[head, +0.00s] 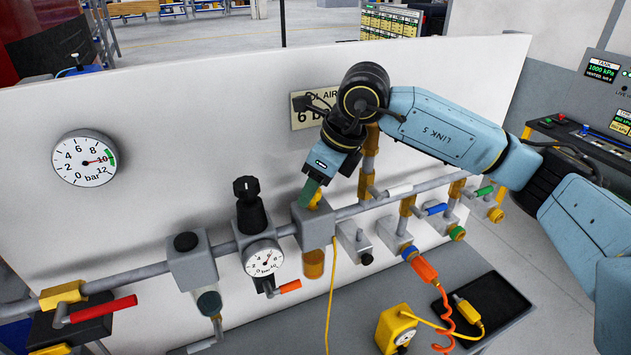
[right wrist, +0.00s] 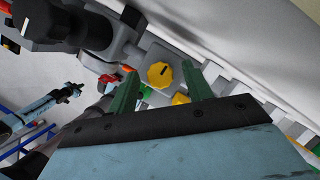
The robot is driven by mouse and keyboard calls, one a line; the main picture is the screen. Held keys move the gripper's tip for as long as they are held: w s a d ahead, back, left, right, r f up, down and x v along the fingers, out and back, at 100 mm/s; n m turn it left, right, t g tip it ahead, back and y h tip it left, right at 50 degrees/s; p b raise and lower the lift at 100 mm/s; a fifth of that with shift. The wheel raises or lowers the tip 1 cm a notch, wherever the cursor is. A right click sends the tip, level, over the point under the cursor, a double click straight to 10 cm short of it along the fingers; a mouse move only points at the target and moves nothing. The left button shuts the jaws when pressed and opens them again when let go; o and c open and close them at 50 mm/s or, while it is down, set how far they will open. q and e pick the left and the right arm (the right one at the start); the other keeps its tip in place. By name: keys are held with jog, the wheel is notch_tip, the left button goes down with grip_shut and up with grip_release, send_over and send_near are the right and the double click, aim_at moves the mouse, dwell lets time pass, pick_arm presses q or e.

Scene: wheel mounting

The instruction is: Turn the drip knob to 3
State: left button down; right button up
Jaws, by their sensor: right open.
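The yellow drip knob (head: 318,198) sits on top of the grey lubricator block (head: 312,222), above its amber bowl (head: 314,264). In the head view it is partly hidden by my right gripper (head: 309,192). In the right wrist view the knob (right wrist: 160,75) shows a dark pointer mark, but no scale number is readable. My right gripper (right wrist: 161,82) is open, with its green fingers on either side of the knob in that picture. I cannot tell whether they touch it. My left gripper is not in view.
Left of the lubricator are a black regulator knob (head: 249,205) and a small gauge (head: 263,258) on the pipe. To its right are several valve drops, including one with a blue handle (head: 435,209). The white panel (head: 190,120) stands close behind.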

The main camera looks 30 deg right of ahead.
jog(key=c, duration=1)
